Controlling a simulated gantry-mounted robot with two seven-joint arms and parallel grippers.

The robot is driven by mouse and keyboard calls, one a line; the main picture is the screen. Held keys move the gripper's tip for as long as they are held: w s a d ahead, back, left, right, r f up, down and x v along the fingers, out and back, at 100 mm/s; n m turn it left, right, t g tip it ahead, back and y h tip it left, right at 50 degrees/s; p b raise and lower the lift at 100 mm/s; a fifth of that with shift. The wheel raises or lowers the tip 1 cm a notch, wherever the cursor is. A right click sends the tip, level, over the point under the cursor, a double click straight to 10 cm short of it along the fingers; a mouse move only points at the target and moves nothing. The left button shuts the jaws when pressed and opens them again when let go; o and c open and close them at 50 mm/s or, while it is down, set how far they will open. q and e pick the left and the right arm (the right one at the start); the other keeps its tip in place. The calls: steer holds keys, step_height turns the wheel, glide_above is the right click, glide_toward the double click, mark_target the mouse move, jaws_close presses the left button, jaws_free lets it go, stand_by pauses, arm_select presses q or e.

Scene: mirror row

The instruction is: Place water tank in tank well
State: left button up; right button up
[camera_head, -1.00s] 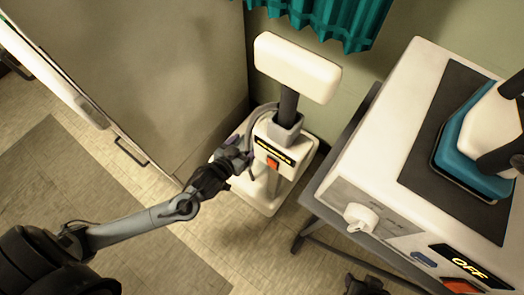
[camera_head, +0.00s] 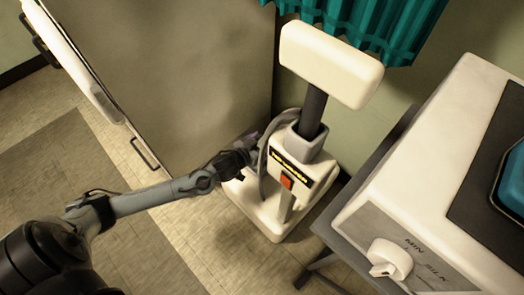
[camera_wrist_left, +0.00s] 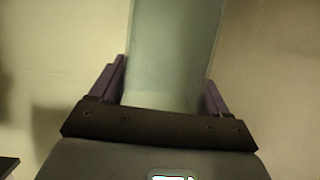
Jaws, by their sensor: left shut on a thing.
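A pale, translucent green-grey piece, which looks like the water tank (camera_wrist_left: 165,50), fills the middle of the left wrist view. My left gripper (camera_wrist_left: 165,75) is shut on it, with a purple finger on each side. In the head view my left gripper (camera_head: 248,143) is at the left side of a white upright appliance (camera_head: 270,207) on the floor. The held tank cannot be made out there. I cannot tell where the tank well is or whether the tank touches the appliance. My right gripper is not in view.
The appliance has a grey hose (camera_head: 267,150), an orange switch (camera_head: 287,181) and a white padded head (camera_head: 330,62). A grey panel (camera_head: 190,70) stands behind my left arm. A white press table with a knob (camera_head: 390,258) is at right. Floor is open at lower left.

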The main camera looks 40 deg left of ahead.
mark_target(265, 147)
arm_select(q)
steer(key=shift+f+b, duration=1.5)
steer(key=shift+f, duration=0.55)
steer(key=shift+f, duration=0.1)
steer(key=o, duration=1.5)
steer(key=shift+c, duration=0.2)
